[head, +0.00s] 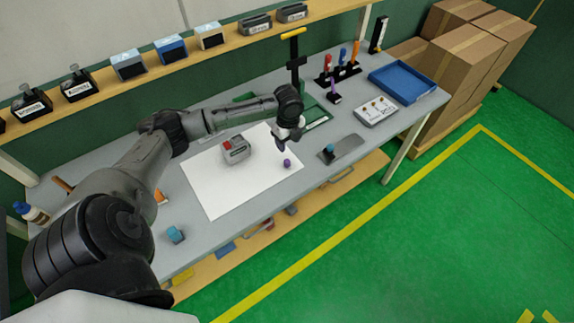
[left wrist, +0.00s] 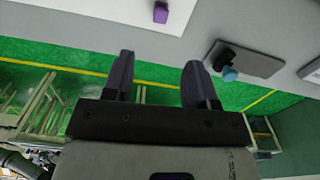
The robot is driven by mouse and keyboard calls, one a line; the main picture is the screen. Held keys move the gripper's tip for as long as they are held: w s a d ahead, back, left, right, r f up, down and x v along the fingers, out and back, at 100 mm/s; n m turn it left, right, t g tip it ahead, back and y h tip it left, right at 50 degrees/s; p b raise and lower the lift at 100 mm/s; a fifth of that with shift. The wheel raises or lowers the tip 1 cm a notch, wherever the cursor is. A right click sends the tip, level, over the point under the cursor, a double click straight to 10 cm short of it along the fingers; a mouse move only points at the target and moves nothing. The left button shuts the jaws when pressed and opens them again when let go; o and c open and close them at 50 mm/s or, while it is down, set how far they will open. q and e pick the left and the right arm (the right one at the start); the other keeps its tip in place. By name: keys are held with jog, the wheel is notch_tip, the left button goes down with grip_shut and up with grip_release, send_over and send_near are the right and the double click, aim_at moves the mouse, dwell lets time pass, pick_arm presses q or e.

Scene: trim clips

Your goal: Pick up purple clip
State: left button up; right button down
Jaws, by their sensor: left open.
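The purple clip (head: 287,162) is a small block on the right part of the white sheet (head: 215,190) in the head view. In the left wrist view the purple clip (left wrist: 160,12) shows near the top edge, above the gap between my fingers. My left gripper (head: 282,146) is just above and behind the clip in the head view, apart from it. In the left wrist view my left gripper (left wrist: 158,85) has its two fingers spread with nothing between them. My right gripper is in neither view.
A grey box with a red part (head: 236,150) stands on the sheet left of the gripper. A dark plate with a blue knob (head: 340,149) lies to the right. A blue tray (head: 405,83) and a white panel (head: 376,111) are farther right. A teal block (head: 175,234) sits near the front edge.

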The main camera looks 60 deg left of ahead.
aim_at(288, 162)
pick_arm(q)
jog(key=shift+d+f, duration=0.15)
jog(key=shift+f, duration=5.25)
jog(key=shift+c, duration=0.5)
grip_shut()
